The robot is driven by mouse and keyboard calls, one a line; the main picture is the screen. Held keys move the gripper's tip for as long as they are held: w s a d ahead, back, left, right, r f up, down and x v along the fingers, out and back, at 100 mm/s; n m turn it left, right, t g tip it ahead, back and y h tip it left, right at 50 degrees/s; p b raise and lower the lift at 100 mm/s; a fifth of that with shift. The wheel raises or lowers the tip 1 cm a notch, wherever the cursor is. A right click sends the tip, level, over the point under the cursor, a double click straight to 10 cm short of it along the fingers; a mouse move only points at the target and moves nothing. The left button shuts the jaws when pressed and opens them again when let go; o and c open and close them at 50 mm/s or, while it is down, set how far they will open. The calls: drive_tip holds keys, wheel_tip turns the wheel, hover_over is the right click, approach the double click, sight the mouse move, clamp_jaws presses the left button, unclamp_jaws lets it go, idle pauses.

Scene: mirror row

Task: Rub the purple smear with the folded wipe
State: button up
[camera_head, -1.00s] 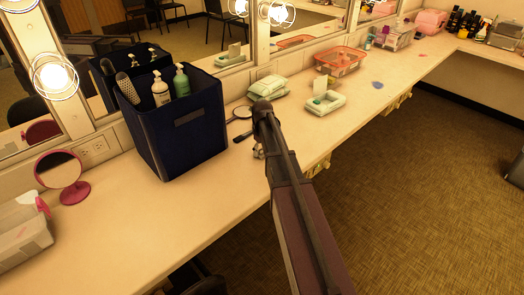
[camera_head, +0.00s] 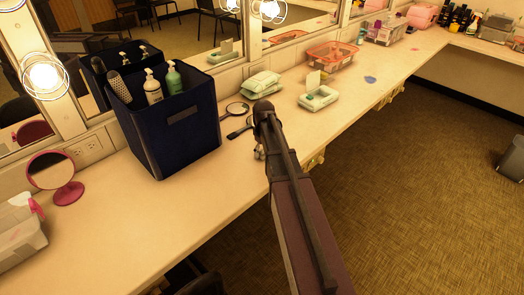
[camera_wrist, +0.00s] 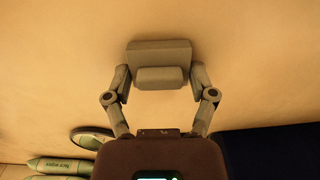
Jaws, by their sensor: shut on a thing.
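A small purple-blue smear (camera_head: 370,79) lies on the counter (camera_head: 115,214), right of the open wipe box in the head view. My gripper (camera_wrist: 160,82) is shut on a grey folded wipe (camera_wrist: 160,50), which sits between the two fingertips above bare counter in the wrist view. In the head view my arm hides most of the gripper (camera_head: 259,153); only a bit shows at the counter's front edge. The gripper is well short of the smear, nearer to me. The smear is not in the wrist view.
A navy bin with bottles (camera_head: 178,135) stands left of my arm. A hand mirror (camera_head: 237,108), wipe packs (camera_head: 262,84), an open wipe box (camera_head: 318,97) and a pink basket (camera_head: 333,56) line the counter. A reddish mark (camera_head: 415,49) is farther off.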

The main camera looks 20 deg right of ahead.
drive_tip(key=shift+f, duration=0.2)
drive_tip(key=shift+w+a, duration=0.1)
idle(0.4)
drive_tip(key=shift+w+a+r, duration=0.1)
drive_tip(key=shift+w+a, duration=0.15)
drive_tip(key=shift+w, duration=0.35)
drive_tip(key=shift+w+a, duration=0.2)
drive_tip(key=shift+w, duration=0.4)
drive_tip(key=shift+w+a+r, duration=0.1)
drive_tip(key=shift+w+a, duration=0.15)
drive_tip(key=shift+w, duration=0.35)
drive_tip(key=shift+r+p, duration=2.95)
drive_tip(key=shift+p, duration=0.05)
drive_tip(key=shift+r, duration=0.1)
drive_tip(key=shift+r+p, duration=1.45)
drive_tip(key=shift+p, duration=0.05)
